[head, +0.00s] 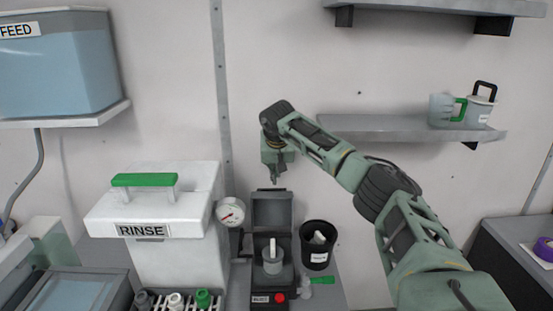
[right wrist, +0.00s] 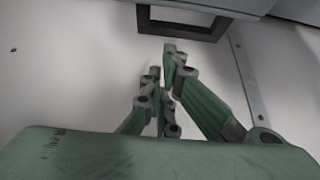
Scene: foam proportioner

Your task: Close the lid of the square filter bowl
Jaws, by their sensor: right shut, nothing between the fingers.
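The square filter bowl (head: 256,268) is a dark box on the bench in the head view. Its lid (head: 272,211) stands open, upright at the back of the bowl. A grey cup-like part with a pale upright handle (head: 272,262) shows in the bowl's opening. My right gripper (head: 276,176) points down just above the lid's top edge, with no clear contact visible. In the right wrist view its fingers (right wrist: 165,75) are together and empty. A dark angular frame (right wrist: 185,28) lies beyond the fingertips; I cannot tell which part it is. My left gripper is not in view.
The white RINSE tank (head: 150,235) and a pressure gauge (head: 230,212) stand left of the bowl. A black cup (head: 318,255) stands close on its right. A wall shelf (head: 400,128) with mugs lies behind my right arm.

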